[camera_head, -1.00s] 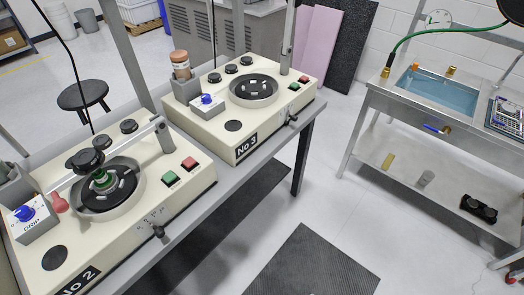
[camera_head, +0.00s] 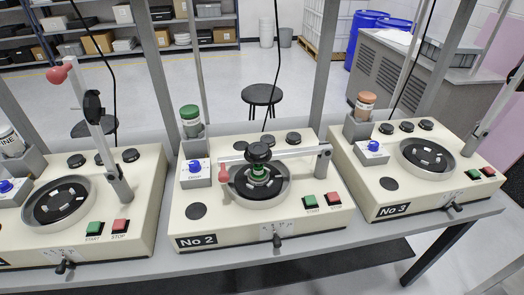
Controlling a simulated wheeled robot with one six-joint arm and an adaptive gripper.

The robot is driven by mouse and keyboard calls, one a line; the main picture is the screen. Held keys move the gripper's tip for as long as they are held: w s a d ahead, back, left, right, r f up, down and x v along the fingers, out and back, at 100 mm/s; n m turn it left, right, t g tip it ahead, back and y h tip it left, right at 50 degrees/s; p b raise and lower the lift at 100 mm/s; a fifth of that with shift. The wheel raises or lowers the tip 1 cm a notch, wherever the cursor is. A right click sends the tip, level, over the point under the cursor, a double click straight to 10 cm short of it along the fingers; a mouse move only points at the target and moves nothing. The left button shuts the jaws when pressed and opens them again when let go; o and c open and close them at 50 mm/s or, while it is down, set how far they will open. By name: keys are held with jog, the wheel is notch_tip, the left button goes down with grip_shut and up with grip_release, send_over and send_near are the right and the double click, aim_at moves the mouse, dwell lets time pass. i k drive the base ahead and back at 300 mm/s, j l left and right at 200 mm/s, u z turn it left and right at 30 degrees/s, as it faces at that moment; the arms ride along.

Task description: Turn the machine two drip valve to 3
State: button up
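Machine two (camera_head: 250,222) is the cream machine in the middle, with the plate "No 2" on its front. A blue knob (camera_head: 195,166), which looks like its drip valve, sits on a small white box at its left rear, below a green-capped bottle (camera_head: 190,122). The knob's setting is too small to read. A black lever (camera_head: 277,240) sticks out at the front beside small, unreadable marks. The swing arm (camera_head: 295,153) lies across the round pan (camera_head: 262,200). My gripper is not in view.
Machine "No 3" (camera_head: 405,195) stands to the right, with an orange-capped bottle (camera_head: 366,103). Another machine (camera_head: 130,200) stands to the left, its arm with a red knob (camera_head: 62,72) raised. Grey posts rise behind the bench (camera_head: 330,232). A stool (camera_head: 262,95) stands beyond.

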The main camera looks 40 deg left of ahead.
aim_at(194, 165)
jog(key=u, duration=1.1)
